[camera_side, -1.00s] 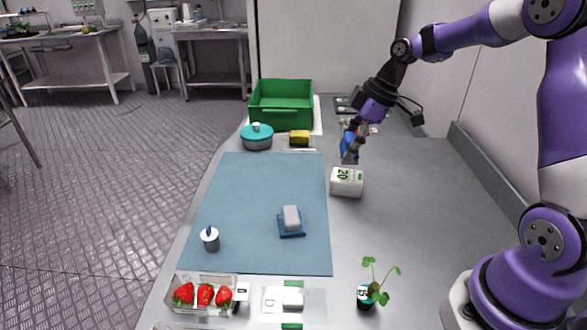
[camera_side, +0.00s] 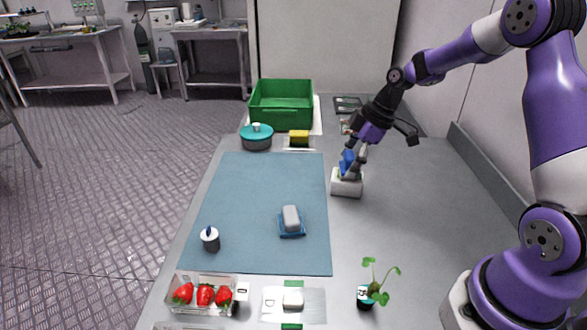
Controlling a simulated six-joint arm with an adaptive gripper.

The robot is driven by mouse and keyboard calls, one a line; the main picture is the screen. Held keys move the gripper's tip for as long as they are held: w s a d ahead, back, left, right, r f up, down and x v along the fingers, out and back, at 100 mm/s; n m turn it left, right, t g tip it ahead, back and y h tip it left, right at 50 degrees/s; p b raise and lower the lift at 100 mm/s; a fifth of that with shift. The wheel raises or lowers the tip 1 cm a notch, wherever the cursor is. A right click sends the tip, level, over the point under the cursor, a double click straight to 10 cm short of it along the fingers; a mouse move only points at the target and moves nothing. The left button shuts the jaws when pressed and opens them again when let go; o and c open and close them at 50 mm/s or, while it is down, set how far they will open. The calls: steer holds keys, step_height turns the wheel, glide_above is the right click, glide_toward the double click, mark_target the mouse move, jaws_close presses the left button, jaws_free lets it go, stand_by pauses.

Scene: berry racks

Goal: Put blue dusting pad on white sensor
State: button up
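My gripper (camera_side: 351,172) points down at the right edge of the blue mat, its fingers around the blue dusting pad (camera_side: 346,158). It appears shut on the pad, partly hiding it. The pad is right over the top of a white box (camera_side: 346,189). Pad and box look touching, but I cannot tell whether the pad's weight rests there. The white box stands upright on the grey table and may be the white sensor. A small white device (camera_side: 293,300) on a plate at the front could also be the sensor.
On the blue mat (camera_side: 250,190) are a pale block (camera_side: 291,217) on a blue base and a small pot (camera_side: 210,239). Strawberries (camera_side: 205,295) and a seedling (camera_side: 371,288) stand in front. A green crate (camera_side: 281,116), teal-lidded pot (camera_side: 257,141) and yellow sponge (camera_side: 299,136) are behind.

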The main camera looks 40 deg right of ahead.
steer(key=v, duration=1.2)
steer(key=s+a+r+m+h, duration=0.2)
steer(key=s+a+r+m, duration=0.15)
steer(key=a, duration=0.65)
steer(key=s+a+f+m+t+h, duration=0.1)
steer(key=s+a+f+m+t, duration=0.1)
steer(key=s+m, duration=0.3)
steer(key=s+a, duration=0.1)
steer(key=s, duration=0.2)
steer(key=shift+s+f, duration=0.2)
steer(key=shift+f, duration=0.2)
